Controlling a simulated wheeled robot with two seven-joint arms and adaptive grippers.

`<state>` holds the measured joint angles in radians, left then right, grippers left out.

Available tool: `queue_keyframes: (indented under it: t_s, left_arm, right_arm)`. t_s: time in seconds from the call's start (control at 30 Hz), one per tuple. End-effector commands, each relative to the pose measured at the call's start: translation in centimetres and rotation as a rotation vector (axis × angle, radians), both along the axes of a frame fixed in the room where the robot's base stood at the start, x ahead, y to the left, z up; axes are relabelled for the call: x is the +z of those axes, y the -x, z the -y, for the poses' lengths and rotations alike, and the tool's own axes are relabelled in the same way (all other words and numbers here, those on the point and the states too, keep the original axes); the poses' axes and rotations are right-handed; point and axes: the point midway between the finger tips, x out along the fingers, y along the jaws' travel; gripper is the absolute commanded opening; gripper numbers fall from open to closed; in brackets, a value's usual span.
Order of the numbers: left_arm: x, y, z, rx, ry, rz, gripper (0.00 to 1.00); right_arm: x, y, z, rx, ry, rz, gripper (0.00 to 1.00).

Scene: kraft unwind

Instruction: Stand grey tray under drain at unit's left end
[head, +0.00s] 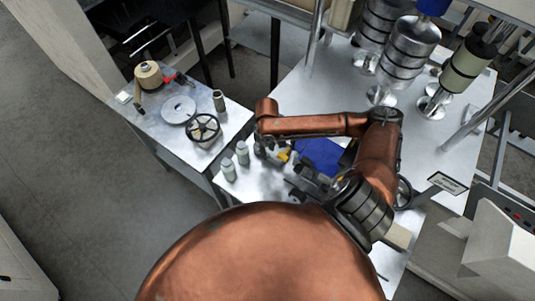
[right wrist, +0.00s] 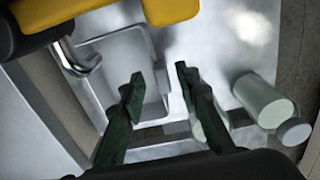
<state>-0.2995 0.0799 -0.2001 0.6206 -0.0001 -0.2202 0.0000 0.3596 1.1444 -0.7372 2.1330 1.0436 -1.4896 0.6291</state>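A pale grey, shallow rectangular tray (right wrist: 118,65) lies below the fingers in the right wrist view, its rim running near the fingertips. A bent metal spout (right wrist: 80,58), apparently the drain, hangs at the upper left of that view, overlapping the tray's outline. My right gripper (right wrist: 158,73) is open, its two dark green fingers apart with nothing clearly held between them. Whether a finger touches the tray is unclear. In the head view my right gripper (head: 270,153) is at the bench's left side, beside a yellow part (head: 284,155); its fingers and the tray are hidden. My left gripper is not in view.
Two pale bottles (head: 236,161) stand left of the gripper; one shows close to the right finger in the wrist view (right wrist: 262,100). A side table (head: 160,128) holds a handwheel, a disc and a spool. Metal rollers (head: 408,55) stand behind.

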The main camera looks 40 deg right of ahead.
Motion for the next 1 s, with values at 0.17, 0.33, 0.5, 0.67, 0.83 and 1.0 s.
queue_keyframes:
  t_s: [0.17,0.33,0.5,0.67,0.83,1.0]
  left_arm:
    - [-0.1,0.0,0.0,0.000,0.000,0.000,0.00]
    - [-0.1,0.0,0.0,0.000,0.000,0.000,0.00]
    - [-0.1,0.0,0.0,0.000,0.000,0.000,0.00]
    - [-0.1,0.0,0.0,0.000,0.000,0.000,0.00]
    - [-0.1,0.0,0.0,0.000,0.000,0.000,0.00]
    - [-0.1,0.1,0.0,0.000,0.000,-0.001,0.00]
  right_arm:
    - [4.1,-0.1,0.0,0.002,0.001,0.004,0.30]
    - [7.0,-0.1,0.0,0.000,0.001,0.002,0.30]
    - [8.4,0.0,-0.1,0.001,0.000,0.001,0.30]
    - [8.8,0.0,-0.1,0.000,-0.001,-0.001,0.30]
    - [8.8,0.0,-0.1,0.000,-0.001,0.000,0.30]
    - [8.8,0.0,-0.1,0.000,-0.001,0.000,0.30]
